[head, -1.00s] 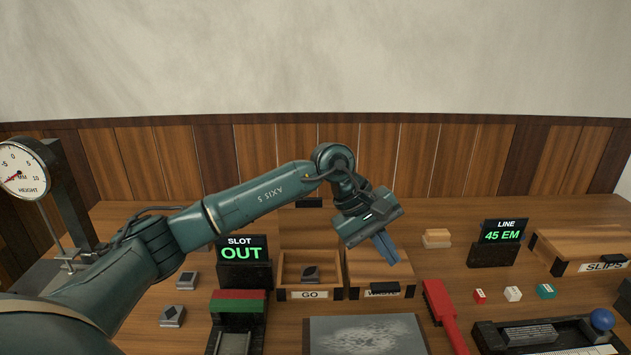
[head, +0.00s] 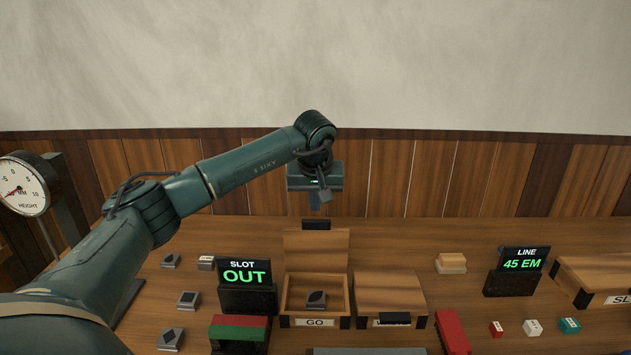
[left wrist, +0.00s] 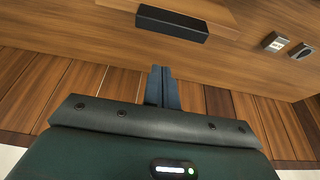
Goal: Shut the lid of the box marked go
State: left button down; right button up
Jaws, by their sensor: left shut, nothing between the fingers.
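The box marked GO (head: 288,298) is an open wooden tray with a small grey block (head: 316,299) inside. Its wooden lid (head: 316,250) stands raised at the back, with a dark bar handle (head: 316,225) at its upper edge. My left gripper (head: 315,204) is above the handle, fingers pointing down, shut and empty. In the left wrist view the dark handle (left wrist: 172,24) lies beyond the shut fingertips (left wrist: 161,72), with a visible gap between them. My right gripper is out of view.
A neighbouring box (head: 390,292) on the right has its lid down, its dark handle partly covering the label. The SLOT display (head: 244,275) stands close on the left. The wood-panelled wall (head: 420,178) rises behind. Several small grey blocks lie at left.

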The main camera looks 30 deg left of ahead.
pick_arm(q)
jog(key=s+d, duration=0.1)
jog(key=s+d+p, duration=0.1)
jog(key=s, duration=0.1)
jog(key=shift+s+f, duration=0.15)
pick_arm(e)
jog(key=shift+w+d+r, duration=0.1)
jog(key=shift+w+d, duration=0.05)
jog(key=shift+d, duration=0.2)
